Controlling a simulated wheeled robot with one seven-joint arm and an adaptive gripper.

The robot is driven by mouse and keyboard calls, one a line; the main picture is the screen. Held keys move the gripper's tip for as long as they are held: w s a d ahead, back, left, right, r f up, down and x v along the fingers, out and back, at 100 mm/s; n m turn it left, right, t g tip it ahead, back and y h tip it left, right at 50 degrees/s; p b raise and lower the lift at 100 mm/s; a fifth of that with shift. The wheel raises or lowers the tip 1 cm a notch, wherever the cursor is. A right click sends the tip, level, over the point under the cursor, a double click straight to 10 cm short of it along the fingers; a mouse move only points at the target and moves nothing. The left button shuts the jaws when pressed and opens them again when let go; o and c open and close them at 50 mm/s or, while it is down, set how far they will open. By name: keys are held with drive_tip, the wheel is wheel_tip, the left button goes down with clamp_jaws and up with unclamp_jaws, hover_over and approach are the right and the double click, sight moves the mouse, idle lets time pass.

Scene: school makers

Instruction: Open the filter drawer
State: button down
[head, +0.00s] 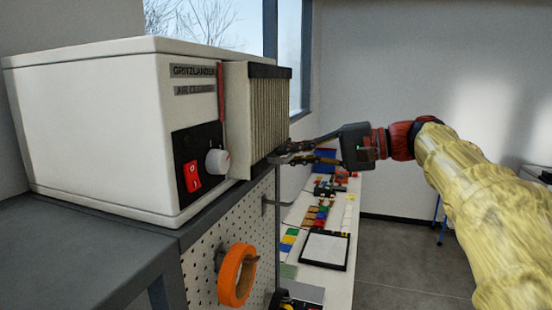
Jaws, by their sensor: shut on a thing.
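The white air cleaner (95,115) sits on a grey bench top at the left, with a red switch and a round knob on its front. The filter drawer (255,115), a cream pleated block with a dark top edge, stands out from the cleaner's right side. A red strip shows along the seam between them. My gripper (278,156) reaches in from the right and is shut at the drawer's lower right edge. The exact part between the fingertips is too small to make out.
A pegboard (225,250) below the bench edge holds a roll of orange tape (237,275). A white table (343,275) with coloured parts and trays runs behind, under my gripper. The floor to the right is open, and a window is behind the cleaner.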

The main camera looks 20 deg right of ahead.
drive_tip(key=shift+s+d+f, duration=0.1)
drive_tip(key=shift+s+d, duration=0.15)
drive_tip(key=shift+d, duration=0.1)
drive_tip(key=c, duration=2)
unclamp_jaws()
drive_tip(key=shift+c, duration=0.2)
drive_tip(key=shift+o, duration=0.3)
drive_tip(key=v, duration=1.2)
drive_tip(key=shift+w, duration=0.1)
